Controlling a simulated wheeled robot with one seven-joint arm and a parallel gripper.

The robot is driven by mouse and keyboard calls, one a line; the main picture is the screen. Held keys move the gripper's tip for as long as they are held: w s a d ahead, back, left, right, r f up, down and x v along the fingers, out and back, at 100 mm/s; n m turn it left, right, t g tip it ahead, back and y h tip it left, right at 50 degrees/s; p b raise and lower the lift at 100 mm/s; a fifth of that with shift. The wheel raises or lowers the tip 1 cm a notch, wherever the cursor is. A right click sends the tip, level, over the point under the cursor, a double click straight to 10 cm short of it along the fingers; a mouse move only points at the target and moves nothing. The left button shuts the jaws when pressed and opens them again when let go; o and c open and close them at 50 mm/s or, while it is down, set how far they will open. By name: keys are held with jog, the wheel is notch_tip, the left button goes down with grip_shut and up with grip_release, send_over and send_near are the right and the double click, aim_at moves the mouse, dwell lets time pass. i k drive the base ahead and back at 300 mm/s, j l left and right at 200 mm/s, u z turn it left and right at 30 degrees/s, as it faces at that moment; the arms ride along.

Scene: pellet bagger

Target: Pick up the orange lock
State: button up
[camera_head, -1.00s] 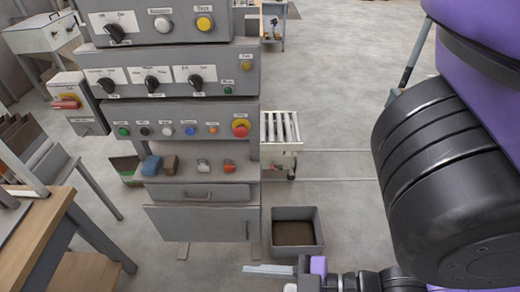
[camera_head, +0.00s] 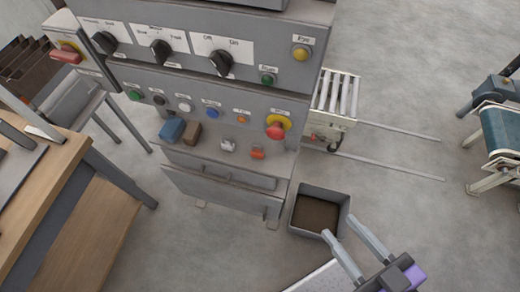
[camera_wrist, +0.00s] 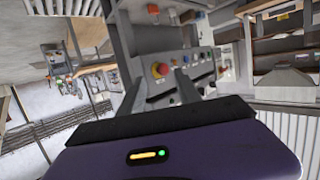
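The orange lock (camera_head: 258,153) is a small orange-red piece on the ledge of the grey control cabinet (camera_head: 225,170), at the ledge's right end. A grey lock (camera_head: 228,146) of similar size sits just to its left. My gripper (camera_head: 340,228) is at the lower right in the head view, its two fingers apart and nothing between them. It is well to the right of the lock and not touching it.
A blue block (camera_head: 172,130) and a brown block (camera_head: 189,134) stand farther left on the ledge. A red emergency button (camera_head: 276,128) sticks out just above the lock. A grey bin (camera_head: 337,194) stands on the floor near my gripper. A wooden table (camera_head: 45,185) is at left.

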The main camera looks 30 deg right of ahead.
aim_at(258, 154)
jog(key=j+z, duration=0.7)
jog(key=j, duration=0.25)
jog(key=k+j+z, duration=0.1)
jog(key=j+z, duration=0.3)
jog(key=k+j+z, duration=0.15)
jog(key=j+z, duration=0.2)
jog(key=j, duration=0.15)
